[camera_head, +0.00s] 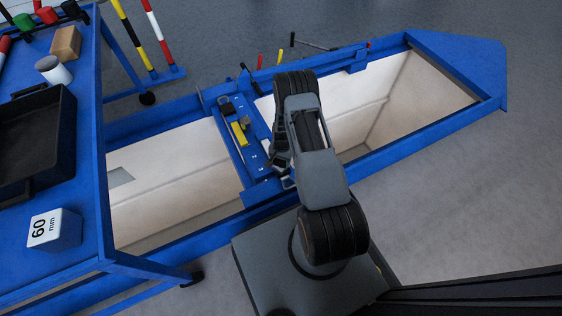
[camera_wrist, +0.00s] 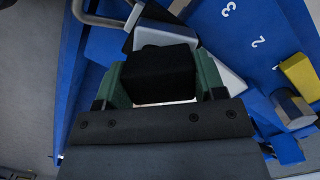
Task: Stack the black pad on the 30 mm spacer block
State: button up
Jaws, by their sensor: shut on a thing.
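In the wrist view my gripper (camera_wrist: 163,84) is shut on the black pad (camera_wrist: 158,68), a dark block held between its green fingers.
A yellow block (camera_wrist: 300,74) and a grey piece (camera_wrist: 291,106) lie on the numbered blue beam. A blue cart at left carries a white 60 mm block (camera_head: 54,230), a black tray (camera_head: 62,150) and a wooden block (camera_head: 66,43). Open pit lies on both sides of the jack.

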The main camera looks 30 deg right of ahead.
jog(key=shift+f, duration=0.15)
jog(key=o, duration=1)
jog(key=shift+c, duration=0.2)
